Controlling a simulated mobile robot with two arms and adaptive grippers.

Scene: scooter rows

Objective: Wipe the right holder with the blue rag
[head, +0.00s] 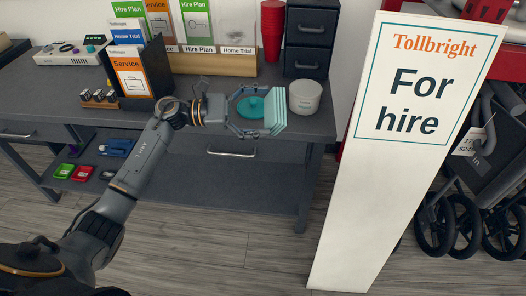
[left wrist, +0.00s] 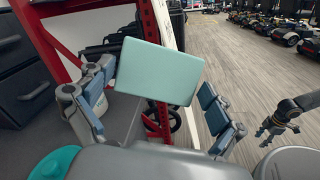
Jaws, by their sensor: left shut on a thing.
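My left gripper (head: 265,113) is shut on a pale blue-green folded, layered pad, which I take to be the blue rag (head: 276,110). It is above the front edge of the grey table. In the left wrist view the rag (left wrist: 158,71) is a flat rectangle between the fingers. The wide wood-and-clear leaflet holder (head: 215,63), with Hire Plan and Home Trial cards, stands on the table behind the gripper. The black leaflet holder (head: 133,75) with an orange Service card stands to its left.
A teal lid (head: 249,104) and white tub (head: 305,97) are beside the gripper. Black drawers (head: 310,42) and red cups (head: 272,28) stand behind. Small racked items (head: 98,98) are left. A tall For hire sign (head: 390,150) stands right of the table (head: 185,112).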

